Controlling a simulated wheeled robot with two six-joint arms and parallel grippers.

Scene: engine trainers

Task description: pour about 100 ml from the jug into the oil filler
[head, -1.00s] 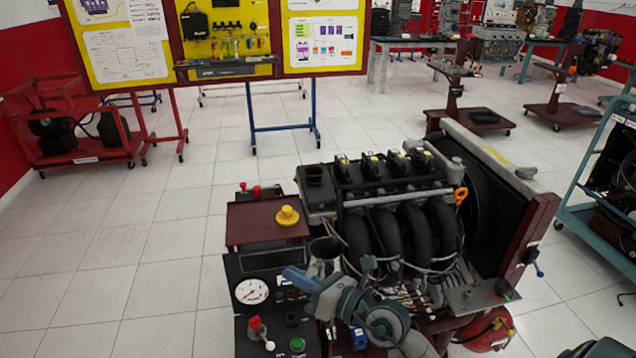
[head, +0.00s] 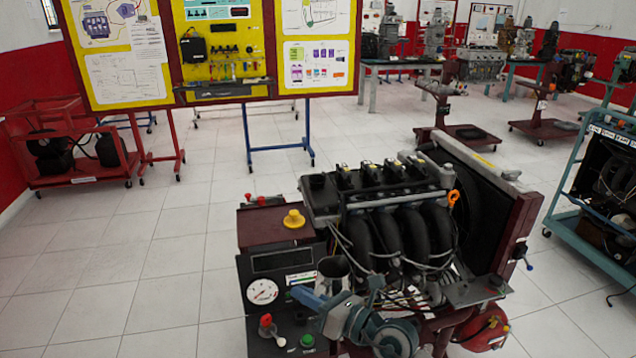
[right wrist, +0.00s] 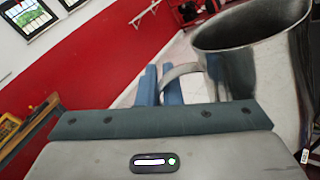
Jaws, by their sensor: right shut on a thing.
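The metal jug (head: 333,272) is grey, open at the top and roughly upright in the head view. My right gripper (head: 308,298) is in front of it, beside the control panel. In the right wrist view the jug (right wrist: 250,60) stands right of my gripper (right wrist: 161,85), its curved handle (right wrist: 185,72) between the blue fingers, shut on it. The jug's contents are hidden. The engine (head: 385,200) is behind and right of the jug. A black round neck (head: 317,181) at its top left looks like the oil filler. My left gripper is not in view.
A yellow cap (head: 293,218) sits on a dark red tray (head: 265,230) left of the engine. Below are a gauge (head: 262,292) and buttons. A teal-framed cart (head: 590,200) stands right, a red trolley (head: 65,150) left.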

